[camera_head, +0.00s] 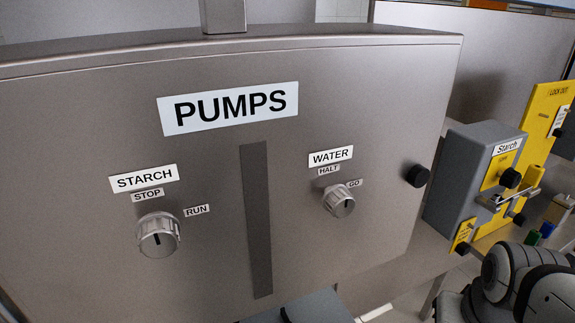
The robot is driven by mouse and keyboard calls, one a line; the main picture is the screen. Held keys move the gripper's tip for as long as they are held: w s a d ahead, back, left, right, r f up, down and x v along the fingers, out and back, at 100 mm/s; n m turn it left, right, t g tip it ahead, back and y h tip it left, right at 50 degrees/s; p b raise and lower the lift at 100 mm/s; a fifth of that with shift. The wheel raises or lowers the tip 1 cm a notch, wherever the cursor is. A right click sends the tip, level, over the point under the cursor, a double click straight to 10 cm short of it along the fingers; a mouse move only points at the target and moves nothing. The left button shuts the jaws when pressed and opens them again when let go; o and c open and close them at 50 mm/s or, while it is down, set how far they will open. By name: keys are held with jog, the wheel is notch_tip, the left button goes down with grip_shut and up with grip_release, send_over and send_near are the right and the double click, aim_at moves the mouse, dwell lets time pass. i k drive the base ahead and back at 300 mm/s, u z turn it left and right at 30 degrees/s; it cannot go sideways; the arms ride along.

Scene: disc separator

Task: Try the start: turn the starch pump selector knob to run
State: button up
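The starch pump selector knob (158,238) is a ridged silver knob on the left of the grey pumps panel (210,200). Its black mark stands roughly upright, towards the STOP label (147,196) above it, not towards the RUN label (197,210) at its upper right. The STARCH label (144,178) is above both. Nothing touches the knob. My gripper is not in view; only rounded links of my arm show at the lower right, well away from the knob.
A similar water knob (339,202) with HALT and GO labels sits to the right. A black latch (416,175) is at the panel's right edge. Beyond stand a grey Starch box (462,175) and a yellow lockout board (548,115). The space before the starch knob looks clear.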

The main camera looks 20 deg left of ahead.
aim_at(157, 235)
jog(key=u, duration=1.1)
jog(key=k, duration=0.55)
jog(key=u, duration=0.3)
jog(key=i, duration=0.45)
